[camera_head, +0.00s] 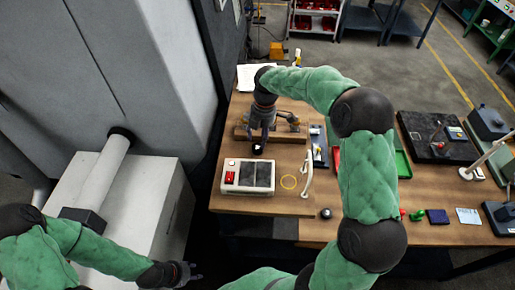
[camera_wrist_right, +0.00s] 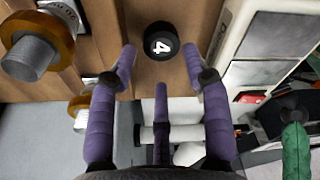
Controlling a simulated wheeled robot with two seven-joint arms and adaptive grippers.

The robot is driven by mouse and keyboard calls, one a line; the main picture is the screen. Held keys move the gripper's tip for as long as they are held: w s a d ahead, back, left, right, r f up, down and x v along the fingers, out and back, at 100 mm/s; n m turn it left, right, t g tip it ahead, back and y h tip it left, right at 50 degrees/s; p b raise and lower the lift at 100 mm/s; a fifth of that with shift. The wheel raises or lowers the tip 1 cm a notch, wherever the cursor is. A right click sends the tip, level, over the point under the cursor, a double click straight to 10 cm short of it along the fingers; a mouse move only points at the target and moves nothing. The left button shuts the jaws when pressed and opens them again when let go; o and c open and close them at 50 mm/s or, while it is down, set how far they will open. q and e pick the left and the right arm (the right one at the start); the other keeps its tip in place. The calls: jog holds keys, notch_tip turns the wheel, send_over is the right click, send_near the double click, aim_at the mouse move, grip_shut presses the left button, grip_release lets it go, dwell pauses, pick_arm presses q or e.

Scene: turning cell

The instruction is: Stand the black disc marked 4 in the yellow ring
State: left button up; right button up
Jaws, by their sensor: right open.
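The black disc marked 4 (camera_head: 258,149) stands on the wooden table. In the right wrist view the disc (camera_wrist_right: 160,41) shows its white 4, just beyond the spread fingertips. My right gripper (camera_head: 261,136) points down over it, open and empty; its purple fingers (camera_wrist_right: 158,65) are apart from the disc. The thin yellow ring (camera_head: 288,182) lies flat and empty on the table, to the right of the white box and nearer the front than the disc. My left gripper (camera_head: 188,272) hangs low at the left, off the table; its opening is unclear.
A white box with dark panels and a red button (camera_head: 247,177) lies left of the ring. A wooden rack with brass-coloured parts (camera_head: 284,121) is behind the disc. A white curved handle (camera_head: 307,180) stands right of the ring. A dark round knob (camera_head: 326,213) sits near the front edge.

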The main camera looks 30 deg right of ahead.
aim_at(257, 147)
jog(key=shift+s+a+f+p, duration=0.15)
jog(key=shift+f+p, duration=0.1)
jog(key=shift+f, duration=0.9)
jog(key=shift+w+a+f+p, duration=0.15)
jog(key=shift+f+p, duration=0.1)
jog(key=shift+f, duration=0.9)
jog(key=shift+s, duration=0.1)
grip_shut()
jog(key=shift+r, duration=0.1)
jog(key=shift+r, duration=0.45)
notch_tip(257, 147, up, 2)
jog(key=s+a+r+b, duration=0.3)
jog(key=s+a+r, duration=0.3)
jog(key=s+r, duration=0.4)
jog(key=shift+s+a, duration=0.4)
jog(key=shift+s, duration=0.75)
